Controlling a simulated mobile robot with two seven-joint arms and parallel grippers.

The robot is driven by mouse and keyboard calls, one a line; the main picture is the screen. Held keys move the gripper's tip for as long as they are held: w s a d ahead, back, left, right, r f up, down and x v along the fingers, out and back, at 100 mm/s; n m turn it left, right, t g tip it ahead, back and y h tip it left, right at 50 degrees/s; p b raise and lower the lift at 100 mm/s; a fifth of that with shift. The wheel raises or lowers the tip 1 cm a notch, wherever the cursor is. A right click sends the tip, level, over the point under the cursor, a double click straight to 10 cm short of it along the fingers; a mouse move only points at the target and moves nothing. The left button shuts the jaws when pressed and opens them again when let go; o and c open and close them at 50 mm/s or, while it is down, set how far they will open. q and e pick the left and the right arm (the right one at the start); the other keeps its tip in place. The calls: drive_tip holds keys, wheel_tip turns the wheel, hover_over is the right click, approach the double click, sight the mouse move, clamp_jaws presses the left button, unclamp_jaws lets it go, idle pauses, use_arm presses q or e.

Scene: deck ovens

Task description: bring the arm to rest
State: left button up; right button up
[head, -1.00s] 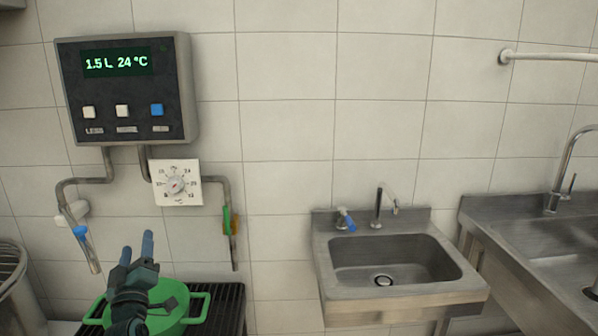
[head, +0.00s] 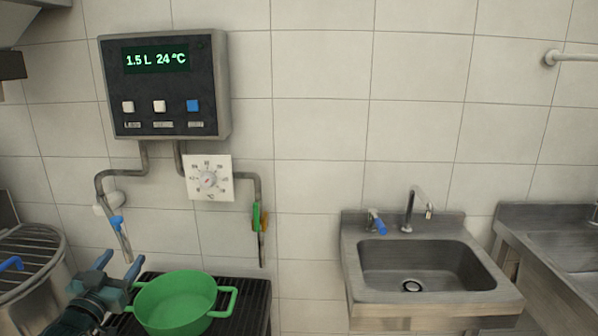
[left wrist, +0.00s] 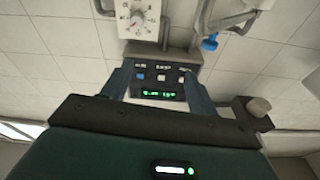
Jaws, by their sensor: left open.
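My left gripper (head: 119,264) is in the lower left of the head view, with its two blue-grey fingers apart and nothing between them. It is beside the left side of a green pot (head: 178,303); whether it touches the pot I cannot tell. In the left wrist view, the open fingers of this gripper (left wrist: 157,82) frame the water control panel, which appears upside down. My right gripper is not in view.
The control panel (head: 164,86) reads 1.5 L and 24 °C, above a white dial (head: 208,178) and pipes. The pot stands on a black grate (head: 256,303). A steel basin (head: 430,270) is to the right and a round slatted container (head: 30,255) at the left.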

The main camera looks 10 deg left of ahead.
use_arm(q)
drive_tip(key=s+d+f+m+g+h, duration=0.2)
drive_tip(key=s+d+f+g, duration=0.1)
drive_tip(key=s+d+f, duration=0.4)
drive_tip(key=s+d+f+m+g+h, duration=0.1)
drive_tip(key=s+d+f+m+g, duration=0.2)
drive_tip(key=s+d+f, duration=0.5)
drive_tip(key=s+d+f+m+g+h, duration=0.1)
drive_tip(key=s+d+f+g, duration=0.1)
drive_tip(key=s+d+f, duration=0.35)
drive_tip(key=s+d+f+m+g+h, duration=0.1)
drive_tip(key=s+d+f+g, duration=0.15)
drive_tip(key=s, duration=0.55)
drive_tip(key=w+d+r+n+t+p, duration=0.1)
drive_tip(key=d+n, duration=0.4)
drive_tip(key=d, duration=0.2)
drive_tip(key=shift+w+r+y+p, duration=0.15)
drive_tip(key=shift+y+p, duration=0.15)
drive_tip(key=shift+p, duration=0.1)
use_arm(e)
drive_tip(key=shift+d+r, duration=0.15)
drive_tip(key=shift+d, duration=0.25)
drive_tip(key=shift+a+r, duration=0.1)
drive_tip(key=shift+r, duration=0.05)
